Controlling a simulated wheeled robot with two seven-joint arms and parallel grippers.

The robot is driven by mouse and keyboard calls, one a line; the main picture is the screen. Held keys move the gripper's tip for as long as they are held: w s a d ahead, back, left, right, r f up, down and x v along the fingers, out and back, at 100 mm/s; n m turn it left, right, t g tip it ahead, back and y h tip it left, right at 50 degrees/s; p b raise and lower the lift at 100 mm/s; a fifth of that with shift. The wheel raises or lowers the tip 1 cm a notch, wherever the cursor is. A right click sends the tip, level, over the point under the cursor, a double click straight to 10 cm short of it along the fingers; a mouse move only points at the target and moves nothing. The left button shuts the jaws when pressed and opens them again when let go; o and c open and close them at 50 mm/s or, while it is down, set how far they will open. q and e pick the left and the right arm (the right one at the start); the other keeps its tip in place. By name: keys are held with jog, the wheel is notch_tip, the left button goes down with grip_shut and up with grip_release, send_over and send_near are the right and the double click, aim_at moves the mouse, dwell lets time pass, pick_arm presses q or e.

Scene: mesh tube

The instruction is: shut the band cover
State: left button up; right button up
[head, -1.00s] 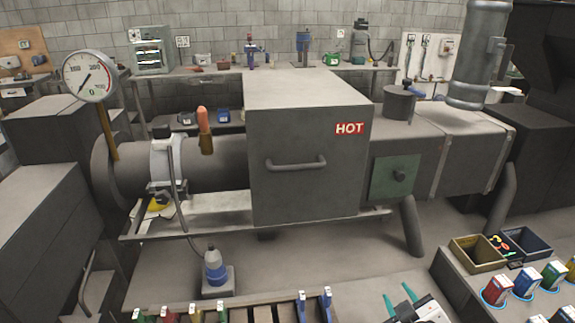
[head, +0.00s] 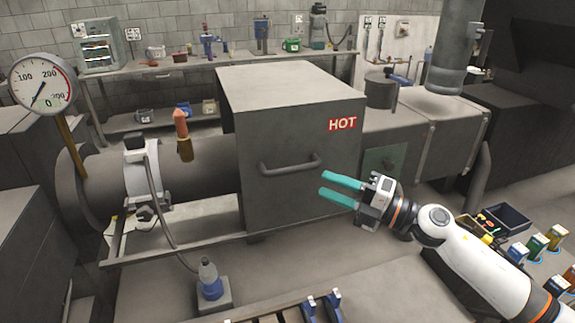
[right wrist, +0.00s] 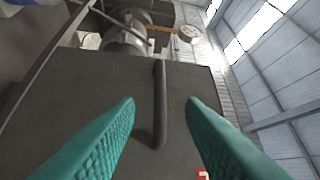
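The cover is a large grey box (head: 300,110) with a red HOT label and a bar handle (head: 290,169) on its front. It stands around the dark barrel (head: 105,178), right of the pale band (head: 147,170), which is exposed. A rail (head: 185,248) runs below. My right gripper (head: 323,184) has teal fingers, spread and empty, just right of the handle in the head view. In the right wrist view the handle (right wrist: 160,85) stands between the open fingers (right wrist: 160,104), ahead of them; contact is not visible. My left gripper is out of view.
A dial gauge (head: 42,84) stands at the left on a brown stem. An orange-topped brown piece (head: 182,135) rises from the barrel between band and cover. A bottle (head: 209,280) stands below. Dark bins and coloured boxes are at the lower right.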

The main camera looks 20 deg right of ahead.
aim_at(289, 171)
jog(key=p+x, duration=0.3)
jog(key=x, duration=0.5)
jog(key=shift+w+a+r, duration=0.1)
jog(key=shift+w+a, duration=0.05)
jog(key=shift+a, duration=0.1)
jog(key=shift+w+a+p, duration=0.3)
jog(key=shift+w+a, duration=0.2)
jog(key=shift+a, duration=0.05)
jog(key=shift+c, duration=0.3)
grip_shut()
